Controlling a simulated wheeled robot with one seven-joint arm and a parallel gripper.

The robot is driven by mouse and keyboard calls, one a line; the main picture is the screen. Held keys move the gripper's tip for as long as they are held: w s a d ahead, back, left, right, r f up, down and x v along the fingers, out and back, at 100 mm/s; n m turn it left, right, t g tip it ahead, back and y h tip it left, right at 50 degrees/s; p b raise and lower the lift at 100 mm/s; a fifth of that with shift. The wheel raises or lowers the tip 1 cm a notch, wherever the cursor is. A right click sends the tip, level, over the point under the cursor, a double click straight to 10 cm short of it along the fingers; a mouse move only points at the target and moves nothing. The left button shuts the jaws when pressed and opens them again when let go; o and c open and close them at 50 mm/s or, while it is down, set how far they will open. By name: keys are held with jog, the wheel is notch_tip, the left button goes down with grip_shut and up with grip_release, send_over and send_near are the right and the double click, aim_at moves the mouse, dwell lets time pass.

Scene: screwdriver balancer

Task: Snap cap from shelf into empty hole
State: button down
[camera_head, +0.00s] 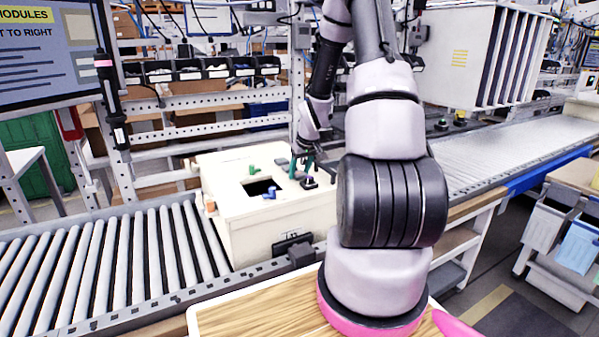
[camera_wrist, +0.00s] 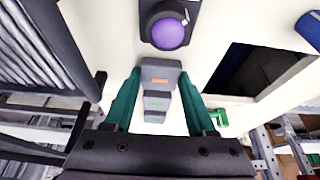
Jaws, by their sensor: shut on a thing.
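My gripper (camera_wrist: 159,78) has green fingers, shut on a grey stepped piece (camera_wrist: 157,100) with a small orange mark, likely the cap. In the head view my gripper (camera_head: 302,170) is low over the right part of the white box top (camera_head: 230,208); the held piece is not clear there. A round purple button in a dark housing (camera_wrist: 168,30) is just beyond the fingertips; it also shows in the head view (camera_head: 309,183). A dark rectangular opening (camera_wrist: 250,68) is to the right in the wrist view, and left of my gripper in the head view (camera_head: 258,187).
A blue clip (camera_head: 270,193) is at the opening's edge and a green clip (camera_head: 253,170) is behind it. An orange part (camera_head: 210,206) is at the box's left. The box stands on a roller conveyor (camera_head: 120,255). A hanging screwdriver (camera_head: 112,100) is at the left.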

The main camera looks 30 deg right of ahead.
jog(key=shift+s+a+f, duration=0.1)
jog(key=shift+s+f, duration=0.3)
jog(key=shift+f, duration=0.1)
dwell(1.0)
jog(key=shift+c, duration=0.7)
grip_release()
jog(key=shift+r, duration=0.4)
jog(key=v, duration=1)
jog(key=shift+w+r, duration=0.2)
jog(key=shift+r, duration=0.25)
jog(key=s+a+r+m+t, duration=0.1)
jog(key=s+a+r, duration=0.3)
jog(key=r, duration=0.3)
jog(key=s+a+r+m, duration=0.1)
jog(key=s+a+r, duration=0.3)
jog(key=r, duration=0.4)
jog(key=s+a+r+m+y, duration=0.1)
jog(key=s+a+r, duration=0.2)
jog(key=s, duration=0.4)
jog(key=s+a+r+m+t, duration=0.1)
jog(key=s+a+r, duration=0.3)
jog(key=s, duration=0.3)
jog(key=shift+a+r+m+t+y, duration=0.3)
jog(key=shift+r+y, duration=0.1)
jog(key=shift+r, duration=0.25)
